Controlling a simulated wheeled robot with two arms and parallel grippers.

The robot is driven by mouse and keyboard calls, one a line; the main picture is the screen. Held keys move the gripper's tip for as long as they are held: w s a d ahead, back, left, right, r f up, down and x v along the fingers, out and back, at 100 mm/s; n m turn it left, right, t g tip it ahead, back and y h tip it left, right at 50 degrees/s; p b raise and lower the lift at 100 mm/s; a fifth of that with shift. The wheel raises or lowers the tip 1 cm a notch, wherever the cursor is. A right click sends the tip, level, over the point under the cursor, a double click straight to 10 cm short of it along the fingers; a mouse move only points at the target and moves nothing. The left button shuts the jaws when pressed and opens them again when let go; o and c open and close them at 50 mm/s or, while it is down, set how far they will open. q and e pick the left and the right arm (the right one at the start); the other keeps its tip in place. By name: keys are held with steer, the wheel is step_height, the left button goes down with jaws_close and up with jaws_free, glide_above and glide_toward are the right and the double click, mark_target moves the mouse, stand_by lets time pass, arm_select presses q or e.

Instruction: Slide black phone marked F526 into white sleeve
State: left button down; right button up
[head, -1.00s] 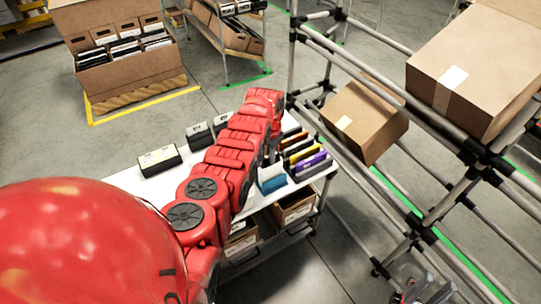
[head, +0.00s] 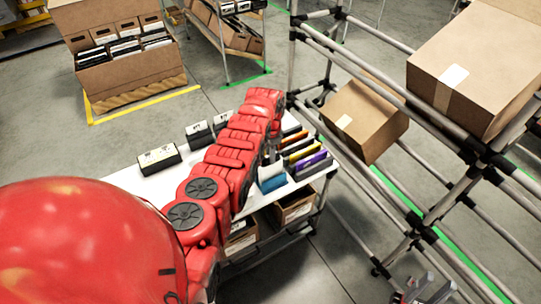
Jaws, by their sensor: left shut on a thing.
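My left gripper (head: 271,152) is over the right part of the white table, partly hidden by my own red arm. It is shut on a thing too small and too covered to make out. Just below it stands a blue item with a pale top (head: 272,180), near a row of upright coloured sleeves, with yellow (head: 300,156) and purple (head: 309,161) among them. I cannot pick out the white sleeve or read the F526 mark. My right gripper (head: 424,290) is at the bottom edge on the right, away from the table; its jaw state is unclear.
Black boxes with white labels stand on the table (head: 133,180), one at left (head: 159,159) and two further back (head: 199,134). Tilted cartons (head: 362,118) rest on a pipe rack (head: 400,100) at right. Open cartons (head: 130,70) stand at back left. Boxes sit on the table's lower shelf.

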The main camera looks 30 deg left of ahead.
stand_by(0.3)
arm_select(q)
steer(key=c, duration=0.8)
jaws_free()
steer(key=shift+o, duration=0.2)
steer(key=shift+r, duration=0.1)
step_height(320, 180, up, 10)
steer(key=shift+f+b, duration=0.2)
steer(key=shift+b, duration=0.8)
step_height(320, 180, up, 8)
steer(key=p, duration=0.2)
steer(key=shift+f, duration=0.2)
steer(key=shift+r+p, duration=0.1)
steer(key=shift+p, duration=0.2)
step_height(320, 180, up, 7)
steer(key=p, duration=0.4)
